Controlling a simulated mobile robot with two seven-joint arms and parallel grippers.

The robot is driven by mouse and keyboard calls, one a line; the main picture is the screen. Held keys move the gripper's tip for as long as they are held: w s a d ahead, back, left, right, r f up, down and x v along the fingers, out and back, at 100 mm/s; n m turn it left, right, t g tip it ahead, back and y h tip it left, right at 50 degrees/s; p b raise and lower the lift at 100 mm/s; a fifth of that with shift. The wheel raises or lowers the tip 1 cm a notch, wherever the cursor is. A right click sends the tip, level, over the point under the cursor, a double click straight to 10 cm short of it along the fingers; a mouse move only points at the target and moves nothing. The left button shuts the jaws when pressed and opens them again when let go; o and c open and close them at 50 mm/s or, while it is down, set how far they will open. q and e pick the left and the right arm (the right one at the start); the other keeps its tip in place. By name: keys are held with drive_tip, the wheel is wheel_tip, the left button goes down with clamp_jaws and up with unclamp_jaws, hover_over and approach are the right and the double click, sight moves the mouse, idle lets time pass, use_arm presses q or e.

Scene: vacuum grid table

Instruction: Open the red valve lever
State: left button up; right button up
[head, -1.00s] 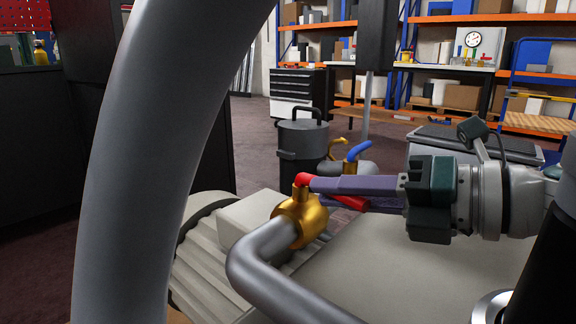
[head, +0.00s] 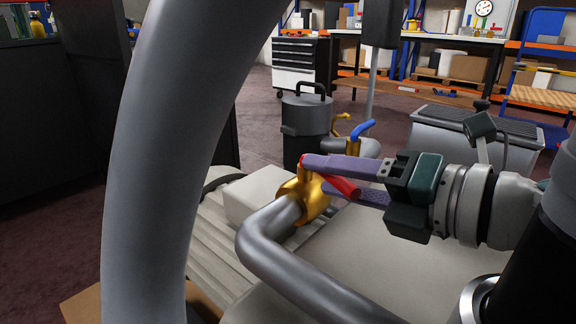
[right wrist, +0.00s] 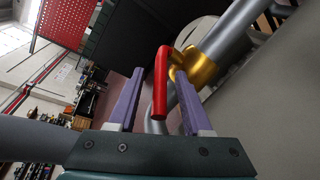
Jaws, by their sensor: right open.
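The red valve lever (head: 343,187) sits on a brass valve body (head: 312,204) at the end of a grey bent pipe. My right gripper (head: 315,176) reaches in from the right, open, with its purple fingers on either side of the lever. In the right wrist view the red lever (right wrist: 160,88) stands between the two fingers (right wrist: 160,80), with visible gaps to both. The brass body (right wrist: 198,66) is just beyond the right finger. In the head view the upper finger hides part of the lever's hub. My left gripper is not in view.
A second valve with a blue lever (head: 363,130) stands just behind. A thick grey pipe (head: 165,150) crosses the left foreground. A dark canister (head: 307,125), a tool cabinet (head: 300,65) and shelves (head: 455,65) stand farther back.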

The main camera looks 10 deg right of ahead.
wheel_tip(320, 180, up, 20)
drive_tip(key=p, duration=1.3)
drive_tip(key=shift+c, duration=0.3)
